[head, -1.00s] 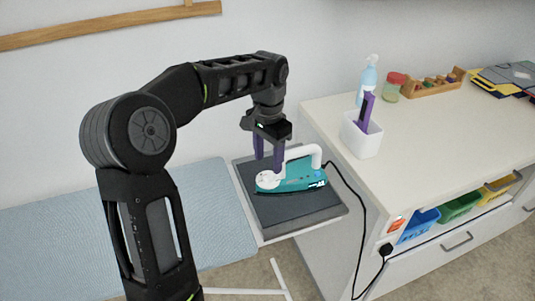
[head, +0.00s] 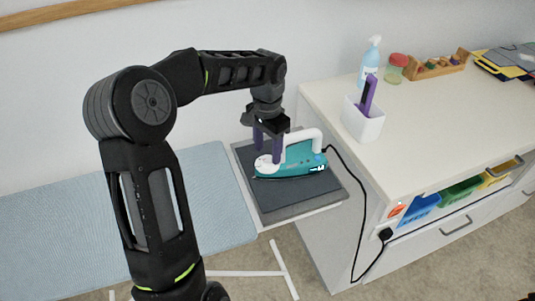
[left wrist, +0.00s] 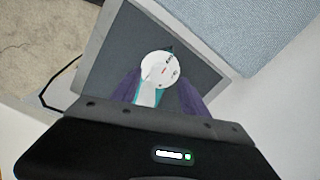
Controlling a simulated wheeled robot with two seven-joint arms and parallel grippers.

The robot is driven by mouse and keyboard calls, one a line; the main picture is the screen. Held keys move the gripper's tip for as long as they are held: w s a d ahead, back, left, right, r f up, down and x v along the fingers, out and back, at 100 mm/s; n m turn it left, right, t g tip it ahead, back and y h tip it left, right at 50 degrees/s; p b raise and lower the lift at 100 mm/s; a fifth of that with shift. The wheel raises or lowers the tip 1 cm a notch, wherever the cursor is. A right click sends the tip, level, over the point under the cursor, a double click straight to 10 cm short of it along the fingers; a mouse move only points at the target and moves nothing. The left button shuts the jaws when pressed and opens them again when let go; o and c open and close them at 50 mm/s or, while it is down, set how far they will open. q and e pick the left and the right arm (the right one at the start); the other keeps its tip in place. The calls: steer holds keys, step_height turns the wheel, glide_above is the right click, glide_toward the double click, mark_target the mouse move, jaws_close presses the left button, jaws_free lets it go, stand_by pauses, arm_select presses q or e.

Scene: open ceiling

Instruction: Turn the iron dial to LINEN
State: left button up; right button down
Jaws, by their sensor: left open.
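The teal iron (head: 300,160) with a white handle lies on a dark grey rest plate (head: 290,203) at the end of the ironing board. Its round white dial (head: 264,164) is at the left end of the iron; it also shows in the left wrist view (left wrist: 159,70), with small marks too blurred to read. My left gripper (head: 267,157) points down with its purple fingers at the dial, one on either side of it. It is open, and I cannot tell whether the fingers touch the dial. In the left wrist view the fingers (left wrist: 158,92) flank the dial. My right gripper is not in view.
A white counter (head: 440,110) stands right of the iron, with a white holder (head: 362,120), a spray bottle (head: 369,62) and a jar (head: 395,68). A black cord (head: 362,215) runs from the iron to a socket. The blue ironing board (head: 110,225) is bare.

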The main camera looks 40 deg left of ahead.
mark_target(267, 161)
arm_select(q)
steer(key=shift+f, duration=1.4)
jaws_close()
